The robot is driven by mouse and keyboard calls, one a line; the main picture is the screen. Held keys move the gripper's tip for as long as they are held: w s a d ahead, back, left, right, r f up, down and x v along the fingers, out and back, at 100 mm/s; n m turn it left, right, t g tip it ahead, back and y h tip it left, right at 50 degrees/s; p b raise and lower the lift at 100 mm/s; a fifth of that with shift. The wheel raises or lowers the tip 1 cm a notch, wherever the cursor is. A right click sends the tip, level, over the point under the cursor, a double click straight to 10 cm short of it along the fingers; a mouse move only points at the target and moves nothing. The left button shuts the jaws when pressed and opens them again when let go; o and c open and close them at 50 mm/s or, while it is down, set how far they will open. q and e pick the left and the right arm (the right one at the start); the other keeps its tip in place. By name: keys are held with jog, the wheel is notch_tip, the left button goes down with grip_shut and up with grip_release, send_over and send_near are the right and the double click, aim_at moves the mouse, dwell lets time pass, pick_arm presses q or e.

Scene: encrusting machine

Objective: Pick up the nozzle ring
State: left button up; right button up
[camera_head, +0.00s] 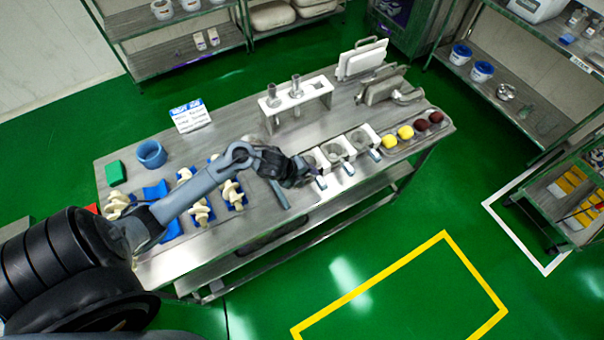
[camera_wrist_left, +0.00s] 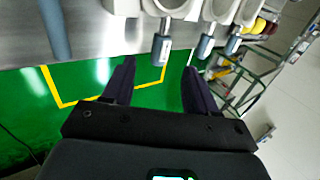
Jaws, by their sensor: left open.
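Three grey ring-shaped parts in white holders stand in a row at the table's front edge, with blue-grey handles pointing outward. I take these as the nozzle rings: left (camera_head: 314,158), middle (camera_head: 336,149) and right (camera_head: 362,138). My left gripper (camera_head: 309,181) is at the left one and hides part of it. In the left wrist view my left gripper (camera_wrist_left: 158,72) is open and empty. The left ring's handle (camera_wrist_left: 161,50) lies ahead, between the fingertip lines; I cannot tell the depth gap. The middle handle (camera_wrist_left: 204,47) is to the right. My right gripper is not in view.
The steel table (camera_head: 240,135) carries a white rack (camera_head: 299,103), a blue cup (camera_head: 151,153) and white augers on blue mats (camera_head: 171,230) at left. A tray (camera_head: 440,131) with yellow and dark red balls is at right. A grey bar (camera_head: 278,193) lies beside my gripper.

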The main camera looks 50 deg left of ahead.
aim_at(319, 181)
pick_arm(q)
jog(key=x, duration=0.5)
jog(key=shift+w+d+r+b, duration=0.1)
jog(key=shift+w+r+b, duration=0.05)
jog(key=shift+w+b, duration=0.2)
jog(key=shift+s+x, duration=0.2)
jog(key=shift+x, duration=2.55)
jog(key=shift+s, duration=0.1)
jog(key=shift+c, duration=0.5)
grip_shut()
